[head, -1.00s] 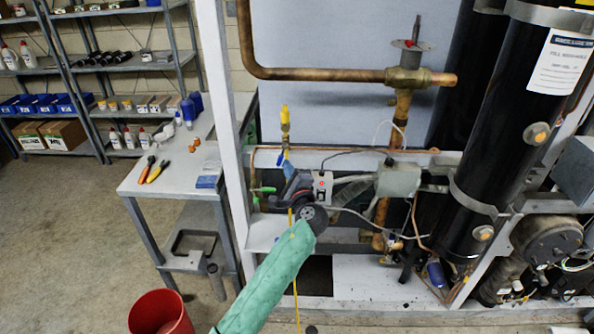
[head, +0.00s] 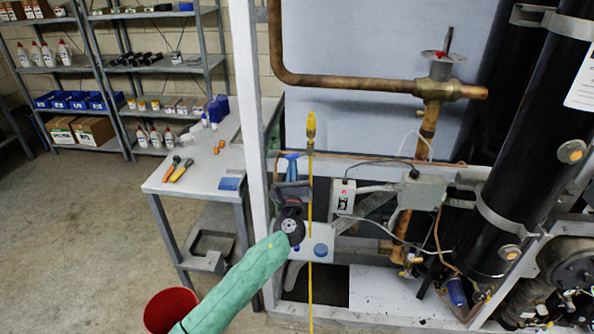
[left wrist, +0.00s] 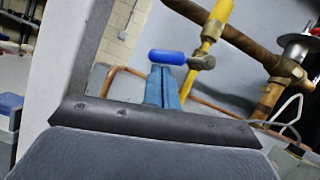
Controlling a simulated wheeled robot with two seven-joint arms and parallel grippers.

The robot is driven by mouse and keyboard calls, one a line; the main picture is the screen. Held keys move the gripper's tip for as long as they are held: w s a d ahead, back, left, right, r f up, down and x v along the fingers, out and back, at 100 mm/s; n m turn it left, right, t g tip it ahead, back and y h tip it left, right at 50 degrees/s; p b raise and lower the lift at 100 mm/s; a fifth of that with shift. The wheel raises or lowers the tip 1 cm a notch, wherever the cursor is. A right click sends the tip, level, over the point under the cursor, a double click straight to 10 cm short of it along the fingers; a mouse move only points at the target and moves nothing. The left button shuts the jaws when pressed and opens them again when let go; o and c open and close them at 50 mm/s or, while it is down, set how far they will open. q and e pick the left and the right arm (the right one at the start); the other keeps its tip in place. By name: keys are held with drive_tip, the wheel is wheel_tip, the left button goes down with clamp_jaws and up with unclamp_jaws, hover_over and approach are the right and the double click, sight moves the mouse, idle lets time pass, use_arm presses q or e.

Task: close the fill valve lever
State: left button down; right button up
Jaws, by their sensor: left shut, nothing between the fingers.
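The fill valve lever appears to be the short blue handle (left wrist: 167,57) in the left wrist view. It sticks out to the left from a small metal valve body (left wrist: 202,62) on the yellow hose line (left wrist: 214,22), lying crosswise to that line. In the head view the lever (head: 291,156) is a small blue bar left of the yellow line (head: 311,175). My left gripper (head: 292,168) is shut and empty, its blue fingers just below the lever. In the left wrist view the fingertips (left wrist: 164,70) overlap the lever's underside; I cannot tell if they touch.
A white rack post (head: 256,130) stands close to the left of my gripper. A grey box with a switch (head: 343,197) and copper pipe (head: 380,82) are to the right. A bench with tools (head: 200,175) and a red bucket (head: 170,308) are left.

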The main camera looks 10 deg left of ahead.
use_arm(q)
drive_tip(key=shift+a+r+m+h+p, duration=0.2)
drive_tip(key=shift+m+h, duration=0.25)
drive_tip(key=shift+m, duration=0.3)
drive_tip(key=shift+a+r+m+h+p, duration=0.15)
drive_tip(key=shift+r+m+h, duration=0.1)
drive_tip(key=shift+m+h, duration=0.4)
drive_tip(key=shift+a+r+m+h+p, duration=0.2)
drive_tip(key=shift+r+m+h, duration=0.1)
drive_tip(key=shift+m, duration=0.6)
use_arm(e)
drive_tip(key=shift+s+d+f, duration=0.2)
drive_tip(key=shift+f, duration=0.35)
drive_tip(key=shift+s+d+f, duration=0.2)
drive_tip(key=shift+f, duration=0.4)
drive_tip(key=shift+s+d+f, duration=0.2)
drive_tip(key=shift+f, duration=0.35)
use_arm(q)
drive_tip(key=shift+f, duration=0.15)
use_arm(e)
drive_tip(key=shift+s+f, duration=0.1)
